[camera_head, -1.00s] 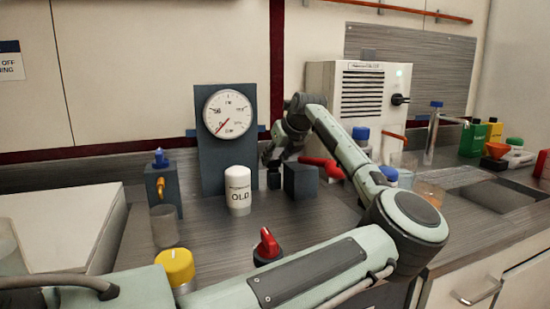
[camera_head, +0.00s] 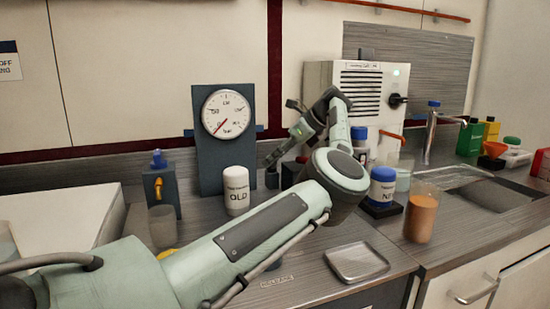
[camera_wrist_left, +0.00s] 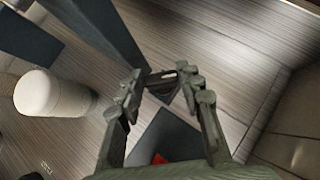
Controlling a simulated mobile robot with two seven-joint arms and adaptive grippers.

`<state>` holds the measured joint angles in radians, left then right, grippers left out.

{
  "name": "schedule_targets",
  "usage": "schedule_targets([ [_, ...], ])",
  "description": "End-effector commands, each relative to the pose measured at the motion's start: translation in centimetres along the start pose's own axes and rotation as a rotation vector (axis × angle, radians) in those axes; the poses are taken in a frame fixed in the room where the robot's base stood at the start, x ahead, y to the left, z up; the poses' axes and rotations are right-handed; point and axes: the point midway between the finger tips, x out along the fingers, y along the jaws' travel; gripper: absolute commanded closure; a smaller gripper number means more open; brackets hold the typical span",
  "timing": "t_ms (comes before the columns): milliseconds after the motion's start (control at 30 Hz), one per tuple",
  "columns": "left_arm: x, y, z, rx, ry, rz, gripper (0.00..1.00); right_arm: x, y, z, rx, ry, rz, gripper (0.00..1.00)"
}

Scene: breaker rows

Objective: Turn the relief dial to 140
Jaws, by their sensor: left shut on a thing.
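The pressure gauge (camera_head: 228,113) is on a dark upright panel (camera_head: 210,173), its red needle pointing to the lower left. A small dark knob (camera_head: 272,180) stands at the panel's right; it looks like the relief dial, but I cannot read any marks on it. My left gripper (camera_head: 273,159) reaches in from the right, above the knob. In the left wrist view, its fingers (camera_wrist_left: 164,84) are shut on the small dark knob (camera_wrist_left: 163,89), with a gap between them. The knob's setting is not readable. My right gripper is not in view.
A white "OLD" bottle (camera_head: 236,190) stands close left of the knob; it also shows in the left wrist view (camera_wrist_left: 52,93). A dark block (camera_head: 291,174) is to the right. A blue-capped bottle (camera_head: 383,185), orange beaker (camera_head: 420,215) and tray (camera_head: 356,262) stand farther right.

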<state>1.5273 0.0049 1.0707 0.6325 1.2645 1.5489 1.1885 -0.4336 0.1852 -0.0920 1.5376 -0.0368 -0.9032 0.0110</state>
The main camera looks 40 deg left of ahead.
Motion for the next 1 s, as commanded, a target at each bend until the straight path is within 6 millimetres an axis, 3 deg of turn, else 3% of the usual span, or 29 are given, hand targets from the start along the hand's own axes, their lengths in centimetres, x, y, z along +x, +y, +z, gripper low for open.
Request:
schedule_targets([
  [567, -0.01, -0.01, -0.03, -0.023, 0.003, 0.022, 0.93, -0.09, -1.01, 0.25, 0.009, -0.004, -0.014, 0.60],
  [600, -0.01, -0.01, -0.03, -0.022, 0.003, 0.022, 0.62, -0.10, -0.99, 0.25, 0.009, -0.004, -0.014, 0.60],
  [633, -0.01, -0.01, -0.04, -0.022, 0.003, 0.022, 0.58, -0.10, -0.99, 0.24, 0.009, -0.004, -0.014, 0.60],
  [1000, -0.41, -0.07, -0.02, -0.021, 0.002, 0.020, 0.55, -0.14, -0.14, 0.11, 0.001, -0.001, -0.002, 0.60],
])
